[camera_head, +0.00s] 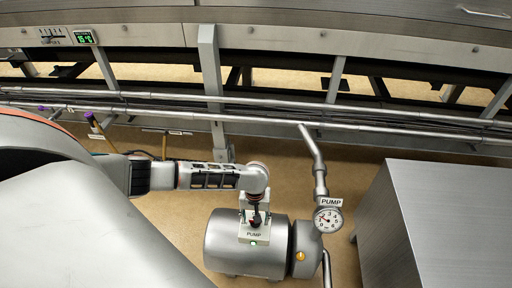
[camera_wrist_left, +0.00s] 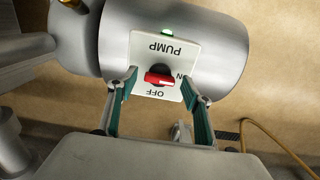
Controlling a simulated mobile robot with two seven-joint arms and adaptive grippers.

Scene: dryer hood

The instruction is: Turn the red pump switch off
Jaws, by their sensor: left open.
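The red pump switch (camera_wrist_left: 158,79) is a small red handle on a black round base, on a white plate (camera_wrist_left: 140,48) marked PUMP, ON and OFF. In the left wrist view the handle lies roughly sideways, in line with the ON mark, with OFF below it. A green light (camera_wrist_left: 168,32) glows on the plate's edge. My left gripper (camera_wrist_left: 159,81) is open, with one finger on each side of the handle; contact cannot be told. In the head view my left gripper (camera_head: 256,212) is above the plate and largely hides the switch. My right gripper is not in view.
The plate is on a steel pump cylinder (camera_head: 222,245). A pressure gauge (camera_head: 327,220) and an upright pipe (camera_head: 315,160) stand to its right. A large metal box (camera_head: 420,220) is further right. Horizontal pipes (camera_head: 400,120) run behind. Tan floor lies around the pump.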

